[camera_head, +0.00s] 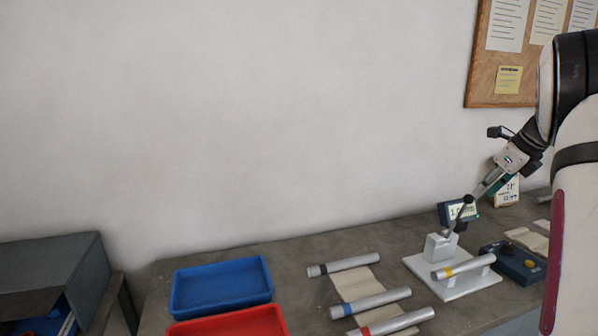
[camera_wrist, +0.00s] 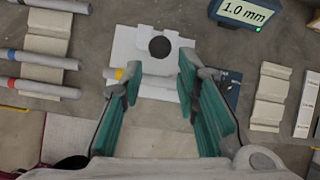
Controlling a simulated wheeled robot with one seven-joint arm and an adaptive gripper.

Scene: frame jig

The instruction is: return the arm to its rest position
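My arm comes in from the right edge in the head view and reaches out over the bench. My gripper (camera_head: 486,187) is above the white jig (camera_head: 480,283), near the small display (camera_head: 458,212). In the wrist view my gripper (camera_wrist: 159,68) has its two teal-padded fingers spread wide, with nothing between them. The jig (camera_wrist: 122,50) lies beyond the fingertips. A yellow-banded tube (camera_head: 463,267) lies on the jig. The display (camera_wrist: 246,10) reads 1.0 mm in the wrist view.
Several banded tubes (camera_head: 371,303) lie on cream supports (camera_head: 357,284) left of the jig. Blue (camera_head: 222,284) and red (camera_head: 228,323) trays stand further left. The wall has a corkboard (camera_head: 481,85).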

